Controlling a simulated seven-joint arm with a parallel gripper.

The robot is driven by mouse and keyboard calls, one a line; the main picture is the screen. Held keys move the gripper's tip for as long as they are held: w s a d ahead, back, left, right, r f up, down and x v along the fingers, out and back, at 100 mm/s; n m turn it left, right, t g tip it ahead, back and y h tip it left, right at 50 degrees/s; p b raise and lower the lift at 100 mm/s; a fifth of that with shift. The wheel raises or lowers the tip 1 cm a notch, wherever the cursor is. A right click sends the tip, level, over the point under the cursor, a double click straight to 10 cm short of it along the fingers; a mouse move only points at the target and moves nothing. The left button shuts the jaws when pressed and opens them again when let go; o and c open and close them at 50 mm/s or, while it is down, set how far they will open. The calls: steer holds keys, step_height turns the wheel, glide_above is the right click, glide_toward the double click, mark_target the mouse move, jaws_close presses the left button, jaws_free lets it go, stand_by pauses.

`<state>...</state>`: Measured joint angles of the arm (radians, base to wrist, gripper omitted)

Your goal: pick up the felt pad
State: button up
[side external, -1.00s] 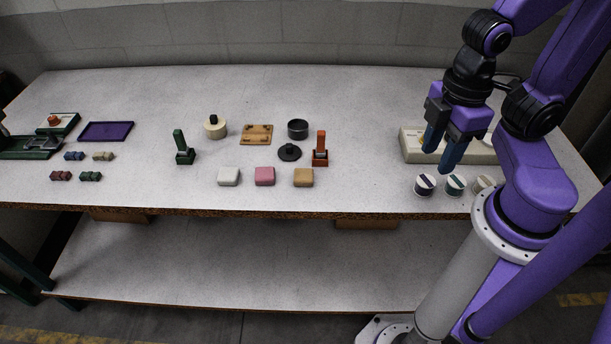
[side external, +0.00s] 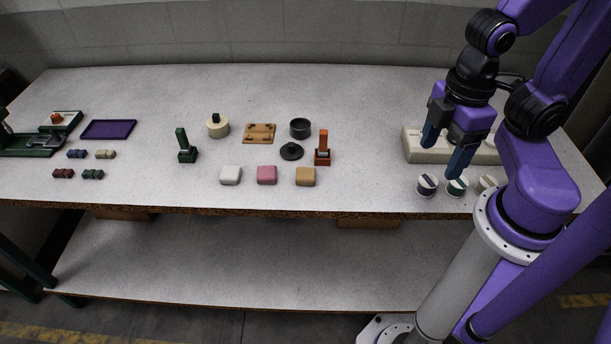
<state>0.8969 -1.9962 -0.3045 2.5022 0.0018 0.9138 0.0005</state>
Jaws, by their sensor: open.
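No object is plainly marked as the felt pad. Three small rounded blocks lie in a row near the table's front edge: a white one (side external: 230,175), a pink one (side external: 267,175) and a tan one (side external: 306,176). I cannot tell whether one of them is the pad. My gripper (side external: 444,158) is open and empty, with blue fingers pointing down. It hangs at the right side of the table, in front of a long cream case and over small round tubs, well to the right of the blocks.
Round tubs (side external: 427,184) and the cream case (side external: 418,149) are near my gripper. Mid-table are a green stamp (side external: 186,148), an orange stamp (side external: 323,150), a wooden plate (side external: 259,133) and a black dish (side external: 300,128). A purple tray (side external: 108,129) and green press (side external: 30,145) are left.

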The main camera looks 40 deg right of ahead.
steer(key=shift+o, duration=0.2)
steer(key=shift+w, duration=0.1)
steer(key=m, duration=0.4)
glide_above(308, 173)
step_height(308, 173, down, 3)
steer(key=f, duration=1.1)
steer(key=shift+w, duration=0.2)
steer(key=shift+s+f, duration=0.2)
steer(key=shift+f, duration=2.6)
steer(key=c, duration=1.1)
